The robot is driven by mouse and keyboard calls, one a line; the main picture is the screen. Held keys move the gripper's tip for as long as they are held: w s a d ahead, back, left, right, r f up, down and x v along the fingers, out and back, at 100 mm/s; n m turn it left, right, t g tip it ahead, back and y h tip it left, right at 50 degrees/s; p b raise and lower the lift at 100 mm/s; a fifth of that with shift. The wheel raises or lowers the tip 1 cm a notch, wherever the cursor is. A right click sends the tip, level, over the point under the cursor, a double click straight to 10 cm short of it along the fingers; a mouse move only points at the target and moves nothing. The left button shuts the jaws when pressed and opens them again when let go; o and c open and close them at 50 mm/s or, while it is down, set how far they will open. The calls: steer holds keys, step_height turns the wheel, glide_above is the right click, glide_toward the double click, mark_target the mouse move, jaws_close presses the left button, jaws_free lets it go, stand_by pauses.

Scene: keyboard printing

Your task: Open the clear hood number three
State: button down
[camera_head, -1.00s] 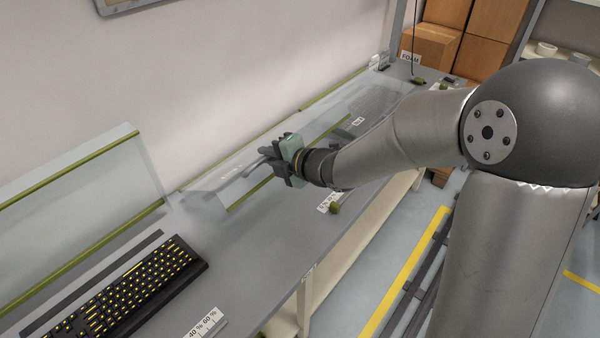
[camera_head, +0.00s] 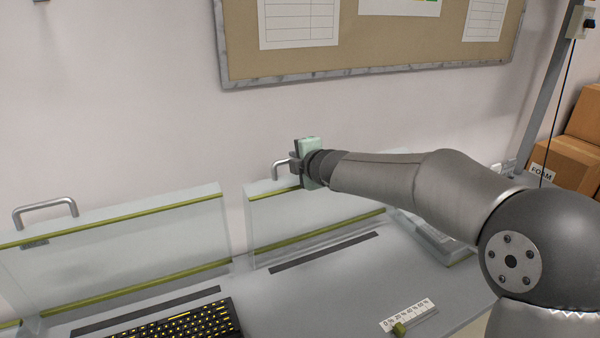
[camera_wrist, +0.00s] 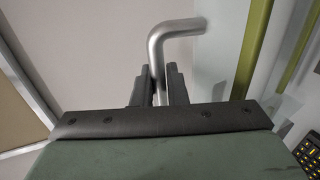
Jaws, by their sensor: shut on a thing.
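The clear hood (camera_head: 315,215) with olive-green strips stands raised, nearly upright, against the wall side of the grey bench. No number is readable on it. Its bent metal handle (camera_head: 280,163) is at its top edge. My gripper (camera_head: 294,166) is at this handle. In the wrist view, the two dark fingers of my gripper (camera_wrist: 160,88) are shut around the metal handle (camera_wrist: 168,38), and the hood's clear panel and green strips lie to the right. My gripper and wrist hide part of the hood's top edge.
Another clear hood (camera_head: 120,245) stands raised to the left, behind a black keyboard (camera_head: 190,325) with yellow legends. To the right, a lower clear hood (camera_head: 435,235) is partly behind my arm. A percent scale (camera_head: 408,314) with a green knob (camera_head: 399,328) lies near the front.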

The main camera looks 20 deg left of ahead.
steer(key=shift+w+a+r, duration=0.1)
steer(key=shift+w+a, duration=0.75)
steer(key=shift+a, duration=0.05)
steer(key=c, duration=1.5)
jaws_free()
steer(key=shift+c, duration=0.2)
steer(key=shift+d, duration=0.1)
